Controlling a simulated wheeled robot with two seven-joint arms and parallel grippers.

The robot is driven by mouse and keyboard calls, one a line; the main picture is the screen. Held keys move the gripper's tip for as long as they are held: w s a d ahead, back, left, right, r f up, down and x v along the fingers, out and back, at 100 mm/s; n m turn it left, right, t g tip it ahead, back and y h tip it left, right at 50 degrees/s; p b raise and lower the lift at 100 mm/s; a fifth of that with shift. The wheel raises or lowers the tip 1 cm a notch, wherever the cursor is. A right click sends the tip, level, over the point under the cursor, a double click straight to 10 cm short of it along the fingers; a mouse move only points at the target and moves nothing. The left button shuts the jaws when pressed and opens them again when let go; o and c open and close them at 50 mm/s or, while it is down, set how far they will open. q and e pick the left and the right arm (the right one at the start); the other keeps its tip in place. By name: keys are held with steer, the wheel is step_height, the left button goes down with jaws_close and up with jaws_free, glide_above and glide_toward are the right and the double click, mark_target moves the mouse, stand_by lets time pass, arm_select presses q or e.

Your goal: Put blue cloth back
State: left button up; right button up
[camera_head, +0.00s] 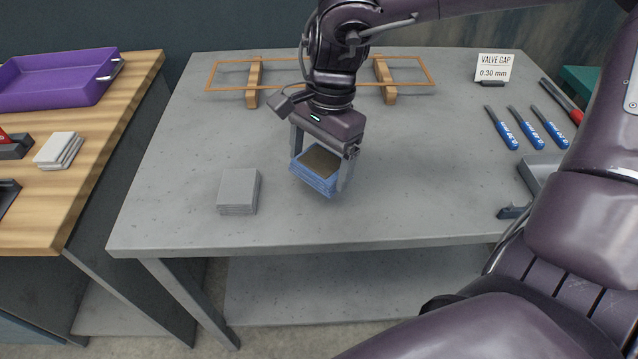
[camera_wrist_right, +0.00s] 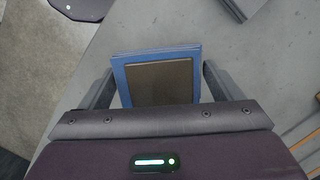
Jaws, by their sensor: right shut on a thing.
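The blue cloth (camera_head: 312,178) is a folded, layered square stack with a brown patch on its top face. My right gripper (camera_head: 322,172) is shut on it, one finger at each side. The cloth is tilted and appears to be held a little above the grey table. In the right wrist view the blue cloth (camera_wrist_right: 128,84) sits between the two fingers, its brown top facing the camera. My left gripper is in neither view.
A grey folded cloth stack (camera_head: 238,190) lies left of my gripper on the grey table (camera_head: 180,200). A wooden frame (camera_head: 254,82) stands behind. Blue-handled feeler tools (camera_head: 528,128) and a valve gap card (camera_head: 495,68) are at right. A wooden bench (camera_head: 95,165) at left holds a purple tray (camera_head: 60,80) and a white cloth stack (camera_head: 58,150).

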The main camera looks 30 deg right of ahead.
mark_target(320, 196)
step_height(320, 196, down, 6)
steer(key=o, duration=0.8)
steer(key=shift+s, duration=0.1)
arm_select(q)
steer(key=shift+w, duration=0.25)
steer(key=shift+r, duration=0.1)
arm_select(e)
steer(key=r, duration=0.3)
steer(key=d+r, duration=0.1)
steer(key=r, duration=0.7)
steer(key=shift+w+d+p, duration=0.2)
steer(key=shift+d+p, duration=0.1)
steer(key=shift+d, duration=0.1)
steer(key=shift+r, duration=0.45)
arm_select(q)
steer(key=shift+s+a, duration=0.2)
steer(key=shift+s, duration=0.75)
